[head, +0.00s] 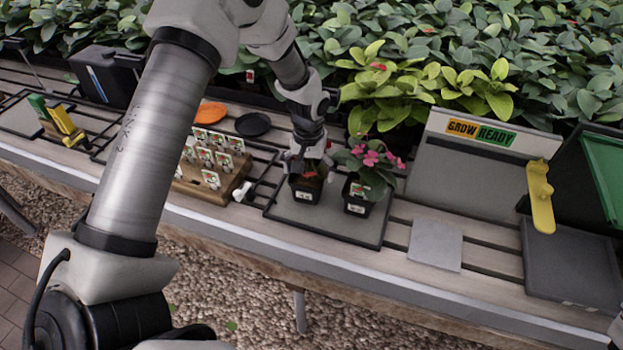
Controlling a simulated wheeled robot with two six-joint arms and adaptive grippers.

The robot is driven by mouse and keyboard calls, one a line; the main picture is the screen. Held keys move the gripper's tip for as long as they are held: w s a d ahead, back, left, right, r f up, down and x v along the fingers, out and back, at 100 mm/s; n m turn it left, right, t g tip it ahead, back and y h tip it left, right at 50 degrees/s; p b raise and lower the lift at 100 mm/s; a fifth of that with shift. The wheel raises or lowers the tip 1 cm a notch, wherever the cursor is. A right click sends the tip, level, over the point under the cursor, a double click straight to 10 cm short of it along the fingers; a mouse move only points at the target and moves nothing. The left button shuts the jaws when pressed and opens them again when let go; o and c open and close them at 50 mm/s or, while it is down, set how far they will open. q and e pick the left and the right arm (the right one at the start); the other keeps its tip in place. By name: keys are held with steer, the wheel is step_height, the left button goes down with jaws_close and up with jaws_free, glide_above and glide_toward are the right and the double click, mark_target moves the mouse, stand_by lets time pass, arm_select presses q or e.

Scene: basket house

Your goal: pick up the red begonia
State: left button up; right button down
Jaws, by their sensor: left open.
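A small plant with red showing (310,174), which looks like the red begonia, stands in a black square pot (305,193) with a white label, on a grey tray with a black rim (343,226). My left gripper (307,166) points down right over this plant, with its fingers open around or just above the foliage. The gripper hides most of the plant, and I cannot tell whether the fingers touch it. A second potted plant with pink flowers (371,158) stands close on the right in a similar black pot (357,197). My right gripper is out of view.
A wooden block with several label cards (207,172) lies left of the tray. Orange (210,112) and black (252,124) saucers lie behind. Dense foliage lines the back.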

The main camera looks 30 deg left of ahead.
mark_target(308, 179)
arm_select(q)
step_height(308, 179, down, 6)
steer(key=shift+w+a+r+p, duration=0.15)
steer(key=shift+r+p, duration=0.05)
steer(key=shift+p, duration=0.15)
steer(key=shift+s+r, duration=0.2)
steer(key=c, duration=1.1)
